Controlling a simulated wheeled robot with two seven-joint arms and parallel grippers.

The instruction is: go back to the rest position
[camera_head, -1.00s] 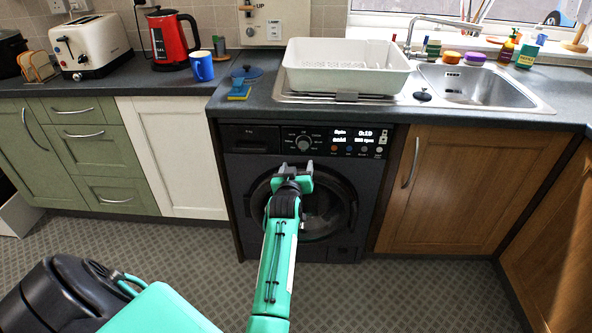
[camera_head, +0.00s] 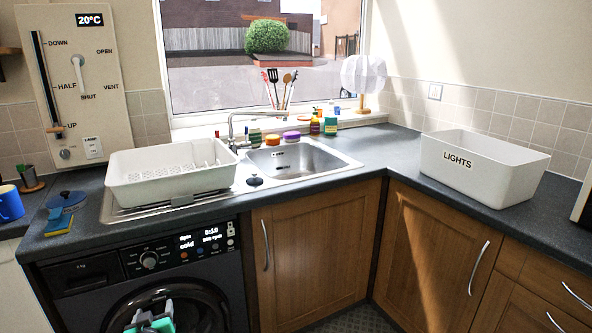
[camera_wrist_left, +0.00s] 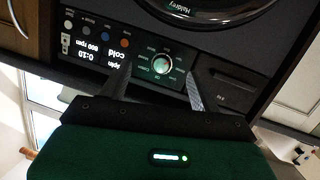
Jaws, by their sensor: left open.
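My left gripper (camera_head: 150,322) shows at the bottom edge of the head view, in front of the washing machine (camera_head: 70,303) and its round door. Only its end is in view there; the arm behind it is cut off. In the left wrist view the two fingers of my left gripper (camera_wrist_left: 158,78) stand apart with nothing between them. The washing machine's control panel, with its dial (camera_wrist_left: 163,64) and lit display, is beyond them and appears upside down. My right gripper is in neither view.
A white box marked LIGHTS (camera_head: 500,185) stands on the right worktop. Wooden cupboards (camera_head: 315,250) fill the corner below.

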